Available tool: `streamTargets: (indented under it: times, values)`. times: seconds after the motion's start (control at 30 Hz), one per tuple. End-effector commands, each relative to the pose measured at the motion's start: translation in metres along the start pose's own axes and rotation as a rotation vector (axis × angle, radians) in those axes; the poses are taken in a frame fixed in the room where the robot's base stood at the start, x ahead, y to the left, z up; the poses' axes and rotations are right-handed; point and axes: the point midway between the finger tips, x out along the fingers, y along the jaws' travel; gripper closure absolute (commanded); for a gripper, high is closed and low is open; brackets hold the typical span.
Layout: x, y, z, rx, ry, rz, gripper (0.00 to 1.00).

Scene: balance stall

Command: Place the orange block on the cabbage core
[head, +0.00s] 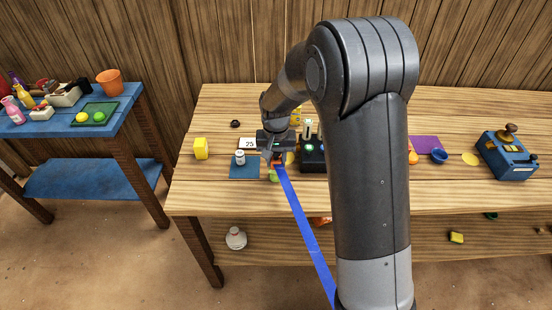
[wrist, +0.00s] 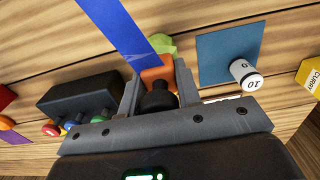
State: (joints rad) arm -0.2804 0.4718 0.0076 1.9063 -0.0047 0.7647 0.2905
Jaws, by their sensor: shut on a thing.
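The orange block (wrist: 157,76) is between the fingers of my gripper (wrist: 158,84), which is shut on it. A black round part shows against the block on the near side. The light green cabbage core (wrist: 163,44) is just beyond the block in the wrist view, partly hidden by the block and a blue strip. In the head view the orange block (head: 277,161) is under my gripper (head: 276,153), with the green core (head: 274,177) just in front and below. I cannot tell whether the block touches the core.
A blue strip (head: 307,228) runs from beside the block past the table's front edge. A blue mat (head: 243,172) with a white weight (head: 240,157) is left of the gripper. A black box with coloured buttons (head: 312,157) is close on the right.

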Motion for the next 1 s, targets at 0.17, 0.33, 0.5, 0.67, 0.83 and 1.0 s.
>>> streamTargets:
  times: [0.17,0.33,0.5,0.67,0.83,1.0]
  values:
    - [-0.001,0.000,0.000,0.000,0.002,0.000,0.93]
    - [0.002,0.000,0.000,0.000,0.002,-0.001,0.65]
    - [0.002,0.000,0.000,0.000,0.002,0.000,0.52]
    - [0.002,0.000,0.000,0.000,0.002,0.000,0.48]
    - [-0.001,0.000,-0.001,0.000,0.002,-0.001,0.48]
    - [-0.023,0.000,-0.002,0.000,0.006,-0.002,0.48]
